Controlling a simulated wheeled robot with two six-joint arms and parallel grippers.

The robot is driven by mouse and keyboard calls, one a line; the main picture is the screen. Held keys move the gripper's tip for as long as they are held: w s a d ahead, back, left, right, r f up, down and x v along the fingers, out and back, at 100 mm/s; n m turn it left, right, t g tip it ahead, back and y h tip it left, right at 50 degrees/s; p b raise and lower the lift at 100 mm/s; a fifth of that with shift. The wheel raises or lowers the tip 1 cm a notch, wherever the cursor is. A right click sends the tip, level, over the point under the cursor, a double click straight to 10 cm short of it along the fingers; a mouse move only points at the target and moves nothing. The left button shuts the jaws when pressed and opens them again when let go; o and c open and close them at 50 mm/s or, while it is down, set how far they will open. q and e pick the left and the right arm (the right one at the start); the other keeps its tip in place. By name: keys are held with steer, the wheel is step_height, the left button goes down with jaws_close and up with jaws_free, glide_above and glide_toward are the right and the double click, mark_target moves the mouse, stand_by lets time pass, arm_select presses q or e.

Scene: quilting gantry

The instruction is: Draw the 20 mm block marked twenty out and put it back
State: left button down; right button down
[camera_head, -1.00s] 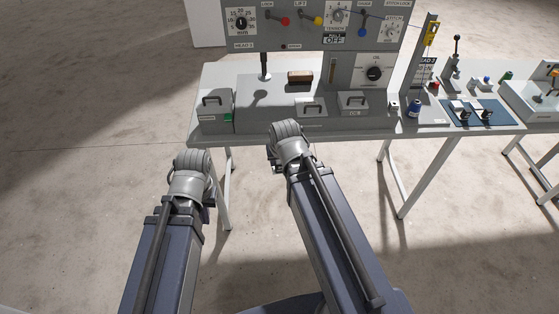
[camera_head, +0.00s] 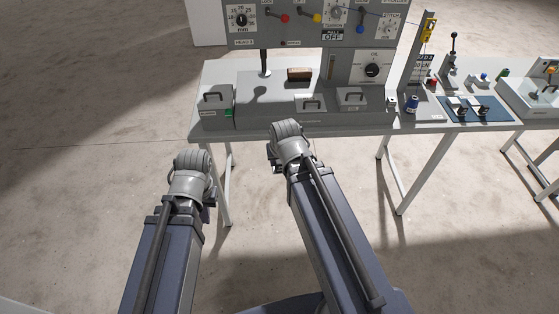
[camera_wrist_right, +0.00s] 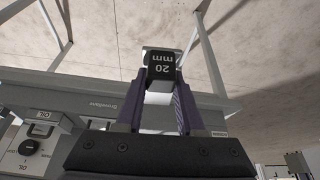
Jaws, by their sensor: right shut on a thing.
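The block marked 20 mm (camera_wrist_right: 161,64) is dark with white lettering, which reads upside down in the right wrist view. My right gripper (camera_wrist_right: 160,84) is shut on it, with one purple-grey finger on each side. The block is held at the fingertips, in front of the grey machine and table. In the head view the block is hidden. There my right arm (camera_head: 292,150) and left arm (camera_head: 190,180) reach toward the table, but their fingers do not show.
The grey quilting machine (camera_head: 365,48) stands on a light table (camera_head: 205,75), with handled drawers along its front. A brown-topped brush or block (camera_head: 299,74) lies on its bed. The floor before the table is clear.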

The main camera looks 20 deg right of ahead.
steer(key=shift+r+p, duration=2.9)
steer(key=shift+r, duration=0.1)
step_height(320, 180, down, 6)
steer(key=b, duration=0.5)
steer(key=shift+r+b, duration=0.1)
steer(key=shift+b, duration=0.3)
steer(key=shift+r, duration=0.2)
